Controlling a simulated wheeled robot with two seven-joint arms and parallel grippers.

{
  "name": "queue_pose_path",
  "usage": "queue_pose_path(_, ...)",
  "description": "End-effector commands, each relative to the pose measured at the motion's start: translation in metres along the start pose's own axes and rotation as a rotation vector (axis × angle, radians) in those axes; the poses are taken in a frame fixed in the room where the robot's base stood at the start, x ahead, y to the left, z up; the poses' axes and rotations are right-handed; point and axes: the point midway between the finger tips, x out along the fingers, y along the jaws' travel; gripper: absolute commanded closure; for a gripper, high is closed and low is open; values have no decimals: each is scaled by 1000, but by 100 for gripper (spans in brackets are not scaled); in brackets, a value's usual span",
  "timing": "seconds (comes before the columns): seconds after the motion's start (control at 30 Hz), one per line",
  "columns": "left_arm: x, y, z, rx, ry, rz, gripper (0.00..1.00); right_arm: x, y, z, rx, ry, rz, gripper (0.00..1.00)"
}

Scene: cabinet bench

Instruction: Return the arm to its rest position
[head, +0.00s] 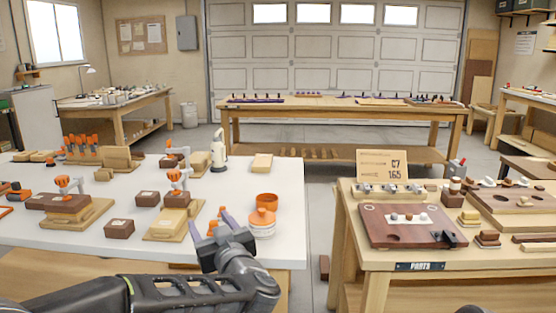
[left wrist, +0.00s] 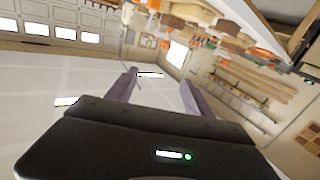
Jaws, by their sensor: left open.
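My left arm comes in along the bottom left of the head view, and my left gripper (head: 210,214) is over the front right part of the white bench top (head: 90,240). Its two purple-grey fingers are apart and point up and away, with nothing held between them. The left wrist view also shows the open, empty fingers (left wrist: 157,78), with that view turned on its side. Small orange parts show just behind the fingers in the head view; whether they touch cannot be told. My right gripper is not in view.
A gap separates the parts bench (head: 385,264), which holds a dark red-brown board (head: 400,238).

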Motion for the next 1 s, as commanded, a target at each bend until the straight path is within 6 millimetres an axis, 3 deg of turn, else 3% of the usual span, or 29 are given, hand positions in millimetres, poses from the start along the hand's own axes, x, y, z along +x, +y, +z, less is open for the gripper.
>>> queue_pose_path(0.23,-8,40,20,-122,-43,180,40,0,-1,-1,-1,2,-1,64)
queue_pose_path(0.47,-29,77,84,-158,-173,379,40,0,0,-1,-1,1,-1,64)
queue_pose_path(0.57,-42,86,127,-156,-268,454,40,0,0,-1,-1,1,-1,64)
queue_pose_path(0.67,-62,87,186,-142,-401,527,40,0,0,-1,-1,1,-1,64)
queue_pose_path(0.77,-92,76,258,-117,-582,585,40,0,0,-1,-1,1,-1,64)
queue_pose_path(0.9,-148,40,354,-73,-859,621,40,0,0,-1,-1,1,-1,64)
queue_pose_path(1.0,-194,4,411,-38,-1052,620,40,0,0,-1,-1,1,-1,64)
